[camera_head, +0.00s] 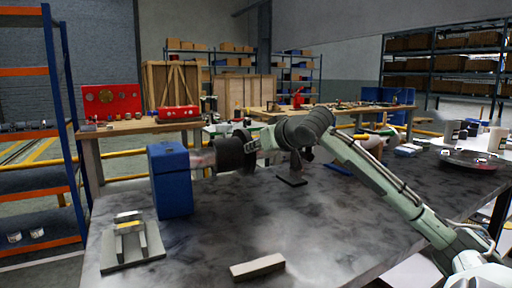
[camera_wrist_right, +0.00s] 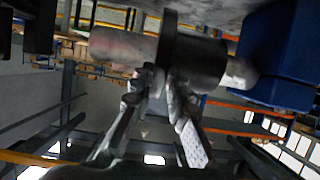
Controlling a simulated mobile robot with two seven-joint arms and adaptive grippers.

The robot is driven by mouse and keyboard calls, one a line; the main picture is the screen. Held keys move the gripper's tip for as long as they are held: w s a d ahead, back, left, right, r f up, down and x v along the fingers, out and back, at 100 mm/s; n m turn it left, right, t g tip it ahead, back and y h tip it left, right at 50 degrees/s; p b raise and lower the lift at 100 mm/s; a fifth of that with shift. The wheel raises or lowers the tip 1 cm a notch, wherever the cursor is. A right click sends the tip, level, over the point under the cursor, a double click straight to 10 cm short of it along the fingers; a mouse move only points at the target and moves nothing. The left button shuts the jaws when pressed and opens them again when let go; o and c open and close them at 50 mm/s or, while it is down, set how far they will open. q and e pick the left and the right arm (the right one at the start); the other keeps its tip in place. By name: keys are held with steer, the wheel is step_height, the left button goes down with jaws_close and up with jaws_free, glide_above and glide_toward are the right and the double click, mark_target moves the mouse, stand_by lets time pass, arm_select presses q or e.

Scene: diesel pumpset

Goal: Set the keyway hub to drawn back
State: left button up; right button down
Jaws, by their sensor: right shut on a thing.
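The keyway hub (camera_head: 232,154) is a dark round collar on a metal shaft (camera_head: 203,160) that sticks out of a blue block (camera_head: 171,182) on the table. A length of shaft shows between block and hub. My right gripper (camera_head: 251,146) is at the hub's right side, shut on it. In the right wrist view, the fingers of my right gripper (camera_wrist_right: 168,88) close at the flange of the dark hub (camera_wrist_right: 200,60), with bare shaft (camera_wrist_right: 122,47) on the left and the blue block (camera_wrist_right: 284,55) on the right. The fingers partly hide the contact. My left gripper is not in view.
On the dark table (camera_head: 215,235), a grey stand (camera_head: 130,250) is at front left and a pale bar (camera_head: 257,267) lies near the front. A dark piece (camera_head: 292,179) lies behind my arm. A round tray (camera_head: 470,160) is at right. The middle is clear.

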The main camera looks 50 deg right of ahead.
steer(key=c, duration=1.5)
jaws_free()
steer(key=v, duration=1.2)
steer(key=shift+s+f, duration=0.1)
